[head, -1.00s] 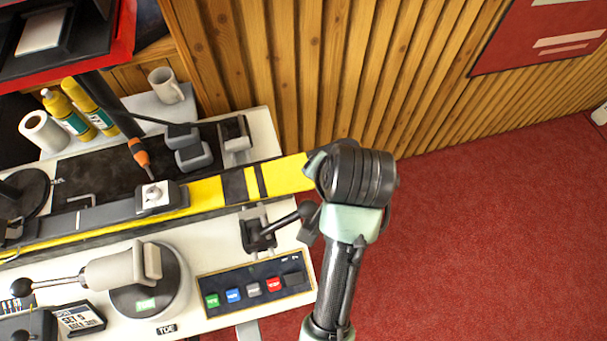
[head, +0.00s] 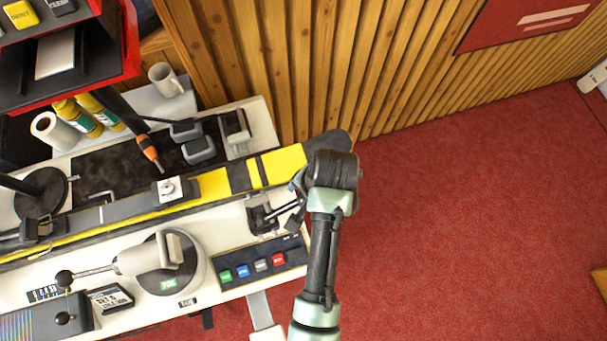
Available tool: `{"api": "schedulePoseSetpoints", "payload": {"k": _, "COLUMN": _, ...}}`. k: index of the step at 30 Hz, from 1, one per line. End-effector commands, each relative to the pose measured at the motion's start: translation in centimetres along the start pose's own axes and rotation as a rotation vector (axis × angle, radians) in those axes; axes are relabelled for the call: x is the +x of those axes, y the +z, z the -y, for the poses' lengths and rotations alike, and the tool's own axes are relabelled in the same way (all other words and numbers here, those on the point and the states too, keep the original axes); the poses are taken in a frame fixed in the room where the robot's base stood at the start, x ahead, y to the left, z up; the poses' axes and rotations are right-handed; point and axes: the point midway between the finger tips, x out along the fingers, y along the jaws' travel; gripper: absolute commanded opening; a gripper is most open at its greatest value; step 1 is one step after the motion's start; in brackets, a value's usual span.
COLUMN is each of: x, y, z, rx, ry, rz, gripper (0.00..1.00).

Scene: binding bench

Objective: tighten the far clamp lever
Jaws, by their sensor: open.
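A clamp (head: 259,216) with a dark bracket stands at the bench's right end, beside the ski. Its lever (head: 280,211) sticks out to the right and slightly up towards my gripper (head: 295,203). The lever's end is at the jaws and its ball knob is hard to make out there. My gripper is open, with one dark finger above and one below the lever's end. I cannot tell whether they touch it. A black and yellow ski (head: 213,184) lies along the bench, its dark tip passing behind my wrist.
A white bench (head: 225,215) carries a button panel (head: 262,262) in front of the clamp and a round device with a ball-ended handle (head: 160,262) to its left. An orange-handled screwdriver (head: 149,148) and grey blocks lie behind the ski. Red floor (head: 450,230) is open to the right.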

Motion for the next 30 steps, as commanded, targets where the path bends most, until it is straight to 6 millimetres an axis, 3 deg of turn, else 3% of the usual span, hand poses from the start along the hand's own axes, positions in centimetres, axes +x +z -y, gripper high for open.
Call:
{"api": "schedulePoseSetpoints", "payload": {"k": 3, "x": 2.0, "y": 0.1, "z": 0.0, "rx": 0.000, "ry": 0.002, "rz": 0.002, "gripper": 0.76}}
{"api": "schedulePoseSetpoints", "payload": {"k": 9, "x": 4.0, "y": 0.0, "z": 0.0, "rx": -0.001, "ry": 0.000, "rz": -0.001, "gripper": 0.76}}
{"api": "schedulePoseSetpoints", "payload": {"k": 21, "x": 4.6, "y": 0.0, "z": 0.0, "rx": -0.001, "ry": -0.001, "rz": -0.002, "gripper": 0.74}}
{"api": "schedulePoseSetpoints", "payload": {"k": 30, "x": 4.6, "y": -0.1, "z": 0.0, "rx": 0.000, "ry": -0.001, "rz": -0.002, "gripper": 0.20}}
